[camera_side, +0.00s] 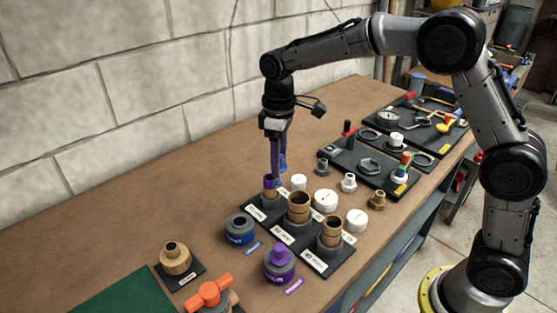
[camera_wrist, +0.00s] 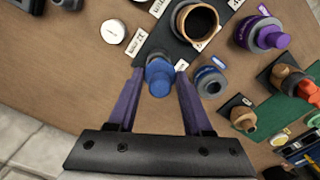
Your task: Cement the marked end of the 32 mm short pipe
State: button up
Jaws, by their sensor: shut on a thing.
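My gripper (camera_side: 279,168) is shut on a blue cap (camera_wrist: 159,76), seemingly the cement can's lid with its dauber. The cap is between the fingertips in the wrist view. The gripper points down at the smallest of three short tan pipes, whose upper end is purple (camera_side: 269,180). This pipe stands upright in the far-left holder of a black rack (camera_side: 283,237). The cap is just above or beside the pipe's end; I cannot tell if the dauber touches it. The blue-labelled grey can (camera_side: 240,230) stands open left of the rack and also shows in the wrist view (camera_wrist: 210,83).
Two wider pipes (camera_side: 298,205) (camera_side: 331,230) stand in the rack. A purple-capped can (camera_side: 280,264) is in front. White caps (camera_side: 325,200) and fittings lie behind the rack. A tan fitting (camera_side: 175,259), orange-handled tool (camera_side: 210,292) and green mat (camera_side: 125,292) are at front left.

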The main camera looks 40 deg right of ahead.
jog(key=shift+w+d, duration=0.15)
jog(key=shift+d, duration=0.15)
jog(key=shift+w+d, duration=0.25)
jog(key=shift+w, duration=0.05)
jog(key=shift+w, duration=0.1)
jog(key=shift+w+d, duration=0.1)
jog(key=shift+w, duration=0.15)
jog(key=shift+w, duration=0.25)
jog(key=shift+w, duration=0.3)
jog(key=shift+w, duration=0.25)
